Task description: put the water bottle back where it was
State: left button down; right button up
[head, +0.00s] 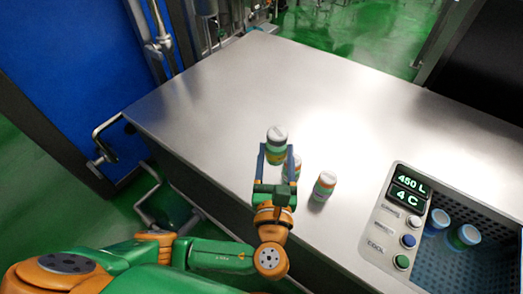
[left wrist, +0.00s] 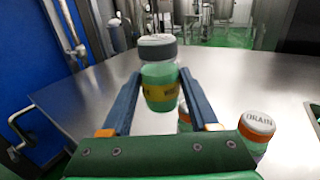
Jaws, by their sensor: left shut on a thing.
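My left gripper (head: 276,150) is shut on a bottle (head: 277,137) with a white top, a dark grey rim and a green body with a yellow and dark band. I take it for the water bottle; its lettering is too small to read. In the left wrist view the held bottle (left wrist: 160,78) stands roughly upright between the two blue fingers of the gripper (left wrist: 158,90). I cannot tell whether its base touches the steel table (head: 330,110). My right gripper is in neither view.
A white-capped bottle with an orange band (head: 324,186) stands right of my gripper. Another bottle (head: 297,166) is partly hidden behind my right finger. At the right are a control panel (head: 400,215) and a perforated bin (head: 500,233) with two blue-rimmed bottles. The table's far part is clear.

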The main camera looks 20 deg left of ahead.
pick_arm(q)
jog(key=w+a+f+b, duration=0.1)
jog(key=w+f, duration=0.1)
jog(key=w+a+f, duration=0.2)
jog(key=f, duration=0.1)
jog(key=w+a+f+b, duration=0.1)
jog(key=w+a+f, duration=0.1)
jog(key=shift+w+f+b, duration=0.15)
jog(key=shift+b, duration=0.15)
jog(key=f, duration=0.1)
jog(key=f+b, duration=0.1)
jog(key=f, duration=0.1)
jog(key=shift+w+a+f, duration=0.15)
jog(key=shift+a+f, duration=0.05)
jog(key=shift+f, duration=0.05)
jog(key=shift+c, duration=0.7)
grip_release()
jog(key=p+v, duration=0.1)
jog(key=v, duration=1.1)
